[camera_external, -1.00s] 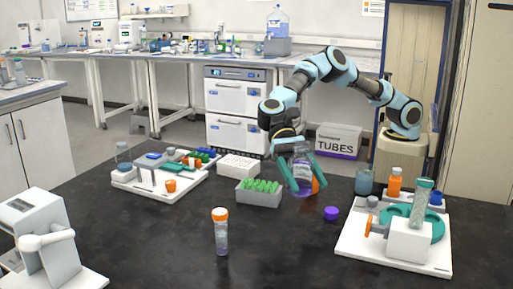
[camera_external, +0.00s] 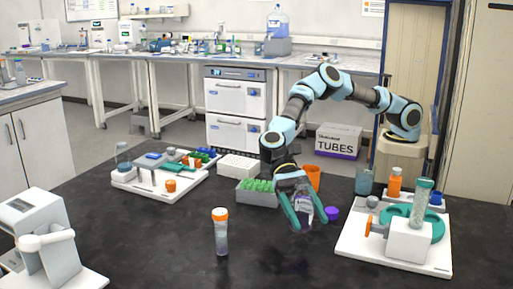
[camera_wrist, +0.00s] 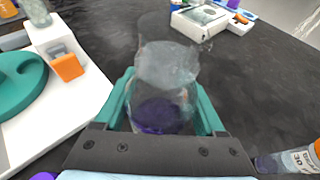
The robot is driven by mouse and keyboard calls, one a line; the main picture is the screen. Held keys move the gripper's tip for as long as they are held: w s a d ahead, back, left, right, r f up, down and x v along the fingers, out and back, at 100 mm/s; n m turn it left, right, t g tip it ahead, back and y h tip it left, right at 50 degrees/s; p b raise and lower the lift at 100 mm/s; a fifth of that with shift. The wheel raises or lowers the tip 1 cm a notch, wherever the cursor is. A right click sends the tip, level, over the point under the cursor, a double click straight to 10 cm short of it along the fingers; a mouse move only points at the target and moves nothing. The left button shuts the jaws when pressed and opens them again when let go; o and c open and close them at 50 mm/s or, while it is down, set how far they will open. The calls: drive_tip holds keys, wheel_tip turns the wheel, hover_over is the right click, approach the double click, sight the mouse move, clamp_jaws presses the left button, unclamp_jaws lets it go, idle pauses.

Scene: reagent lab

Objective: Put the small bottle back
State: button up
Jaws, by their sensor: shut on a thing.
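My gripper (camera_external: 298,206) is shut on a clear bottle (camera_external: 305,211) with purple contents, its two teal fingers on either side. The bottle also shows in the wrist view (camera_wrist: 165,72), between the fingertips, and looks uncapped. It appears held above the dark bench; the exact gap is hard to tell. A purple cap (camera_external: 331,214) lies on the bench just right of the gripper. It also shows at the lower left edge of the wrist view (camera_wrist: 42,176).
A green-tube rack (camera_external: 258,198) and an orange cup (camera_external: 312,177) stand behind the gripper. An orange-capped tube (camera_external: 220,232) stands front left. A white tray (camera_external: 350,247) with teal apparatus and an orange bottle (camera_external: 394,182) is at right. The front-middle bench is clear.

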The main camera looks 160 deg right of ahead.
drive_tip(key=shift+f+p, duration=0.3)
drive_tip(key=shift+f, duration=2.4)
drive_tip(key=o, duration=1.5)
drive_tip(key=shift+f, duration=0.1)
drive_tip(key=b+v, duration=0.1)
drive_tip(key=v, duration=1.1)
drive_tip(key=shift+b, duration=0.3)
